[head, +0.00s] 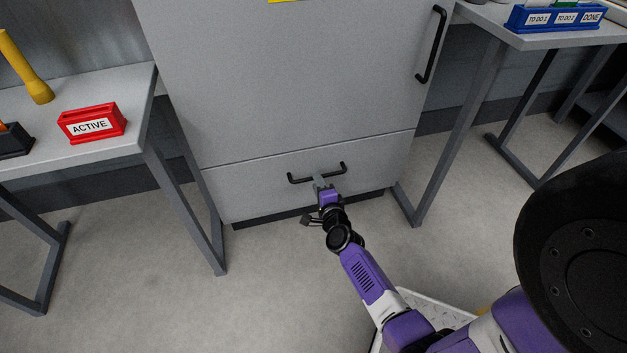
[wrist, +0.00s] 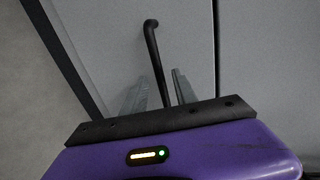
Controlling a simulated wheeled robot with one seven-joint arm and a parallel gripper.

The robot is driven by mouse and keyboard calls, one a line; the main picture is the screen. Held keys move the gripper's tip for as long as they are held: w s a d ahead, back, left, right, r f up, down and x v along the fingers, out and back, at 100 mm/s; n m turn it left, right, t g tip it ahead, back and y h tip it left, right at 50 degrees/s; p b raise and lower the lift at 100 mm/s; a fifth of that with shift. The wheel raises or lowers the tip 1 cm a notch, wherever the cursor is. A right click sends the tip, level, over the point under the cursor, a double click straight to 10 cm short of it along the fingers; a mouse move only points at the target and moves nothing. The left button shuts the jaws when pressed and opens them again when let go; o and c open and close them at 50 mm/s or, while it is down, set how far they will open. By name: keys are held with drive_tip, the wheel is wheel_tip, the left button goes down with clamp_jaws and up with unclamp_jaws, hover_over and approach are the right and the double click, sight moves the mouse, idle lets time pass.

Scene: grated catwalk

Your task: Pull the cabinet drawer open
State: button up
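The grey cabinet drawer (head: 250,190) is the low front panel of the cabinet, below a large door. Its front looks flush with the door, so it appears shut. A black bar handle (head: 300,180) runs across its upper part and also shows in the wrist view (wrist: 152,42). My gripper (head: 319,181) is at the middle of this handle. In the wrist view my gripper (wrist: 160,88) has its two grey fingers apart, one on each side of the bar, with small gaps visible. The part of the bar nearest the palm is hidden.
The cabinet door (head: 290,80) has a vertical black handle (head: 432,45). A left table holds a red ACTIVE holder (head: 92,123) and a yellow flashlight (head: 26,68). A right table holds a blue labelled holder (head: 560,17).

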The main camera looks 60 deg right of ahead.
drive_tip(key=shift+b+x, duration=0.35)
drive_tip(key=shift+x, duration=1.3)
drive_tip(key=shift+s, duration=0.1)
clamp_jaws()
